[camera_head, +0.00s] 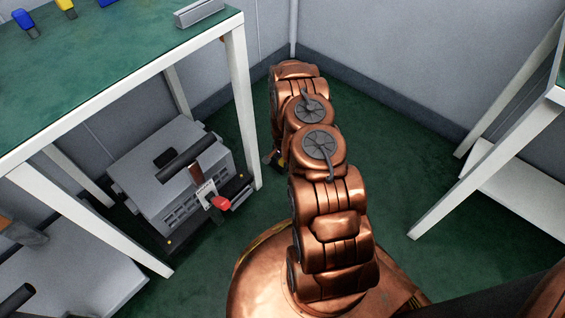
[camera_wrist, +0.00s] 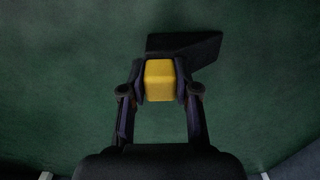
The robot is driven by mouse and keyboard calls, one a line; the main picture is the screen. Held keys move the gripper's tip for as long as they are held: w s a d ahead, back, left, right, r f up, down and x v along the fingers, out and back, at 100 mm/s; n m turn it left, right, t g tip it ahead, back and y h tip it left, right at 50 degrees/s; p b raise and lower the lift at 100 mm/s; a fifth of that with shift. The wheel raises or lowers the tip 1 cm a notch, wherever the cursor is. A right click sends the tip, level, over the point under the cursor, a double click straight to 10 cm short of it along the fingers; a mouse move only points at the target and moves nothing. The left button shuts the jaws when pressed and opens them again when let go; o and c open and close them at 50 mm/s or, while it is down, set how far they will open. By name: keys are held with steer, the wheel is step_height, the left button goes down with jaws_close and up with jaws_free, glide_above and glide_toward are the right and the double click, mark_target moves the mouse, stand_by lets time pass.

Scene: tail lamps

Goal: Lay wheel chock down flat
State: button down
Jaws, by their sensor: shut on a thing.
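In the wrist view my gripper (camera_wrist: 159,82) is shut on a yellow block-like part, which I take to be part of the wheel chock (camera_wrist: 159,80). The fingers press on its left and right sides. A dark wedge-like shape lies just beyond it, reaching right; I cannot tell whether it is the chock's body or a shadow. Green floor shows around it. In the head view my arm hides most of the gripper and chock; only a small dark bit of the gripper (camera_head: 270,158) shows left of the arm, low near the floor.
A green-topped table (camera_head: 110,75) with white legs stands at left, bearing blue and yellow items. A grey box-like machine (camera_head: 165,170) sits beneath it. A white-framed rack (camera_head: 515,195) stands at right. Green floor (camera_head: 395,165) is clear between the arm and the rack.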

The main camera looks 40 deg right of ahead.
steer(key=c, duration=0.8)
jaws_free()
steer(key=shift+c, duration=0.2)
step_height(320, 180, up, 12)
steer(key=p, duration=0.4)
steer(key=shift+s+a, duration=0.1)
